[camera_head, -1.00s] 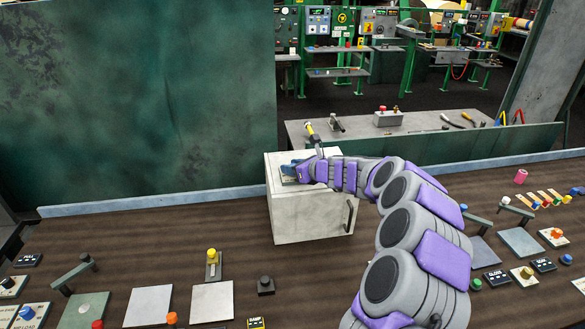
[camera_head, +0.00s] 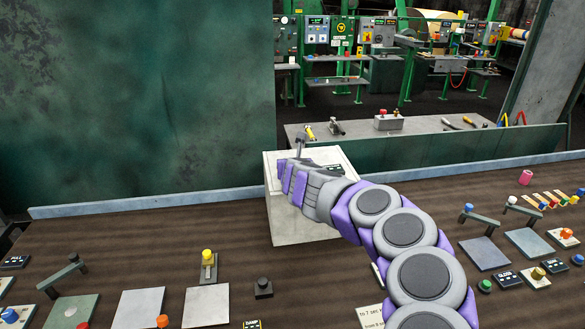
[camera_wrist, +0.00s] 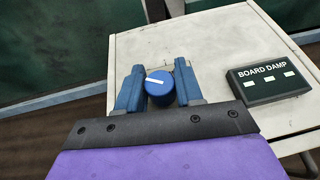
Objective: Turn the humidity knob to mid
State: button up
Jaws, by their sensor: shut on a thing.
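In the wrist view, a round blue knob (camera_wrist: 160,88) with a white pointer line sits on top of a pale cabinet (camera_wrist: 215,45). The pointer lies nearly crosswise in the picture, tilted slightly. My gripper (camera_wrist: 158,85) has its blue fingers on both sides of the knob and is shut on it. In the head view, the white cabinet (camera_head: 300,225) stands on the brown bench, and my arm covers the knob and fingertips. A dark "BOARD DAMP" box (camera_wrist: 267,80) with three pale marks lies right of the knob.
A black post-like lever (camera_head: 300,143) rises behind the cabinet top. A yellow-knobbed lever (camera_head: 208,262) and a black button (camera_head: 263,288) are on the bench (camera_head: 150,240) to the left. Switches and plates fill the right side. A green partition (camera_head: 140,110) stands behind.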

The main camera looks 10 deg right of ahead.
jog(key=m+h, duration=0.2)
jog(key=h, duration=0.1)
jog(key=shift+a+r+m+g+p, duration=0.1)
jog(key=shift+a+m+g+p, duration=0.1)
jog(key=shift+m+g+p, duration=0.15)
jog(key=shift+d+r+m+g+h+p, duration=0.1)
jog(key=shift+m+g+h+p, duration=0.55)
jog(key=shift+m+h, duration=0.4)
jog(key=shift+d+r+m+g+h+p, duration=0.1)
jog(key=shift+m+g+h+p, duration=0.3)
jog(key=shift+m+h+p, duration=0.45)
jog(key=shift+w+f+m+g+h+p, duration=0.1)
jog(key=shift+m+g+h+p, duration=1.1)
jog(key=shift+m+g+h, duration=0.8)
jog(key=shift+m+g+p, duration=0.35)
jog(key=shift+m+g, duration=0.45)
jog(key=shift+m, duration=0.25)
jog(key=shift+a+m+g+h+p, duration=0.1)
jog(key=shift+m+g+h+p, duration=0.25)
jog(key=shift+m+g+h, duration=0.25)
jog(key=o, duration=1)
jog(key=shift+a+f+g, duration=0.1)
jog(key=shift+g, duration=0.2)
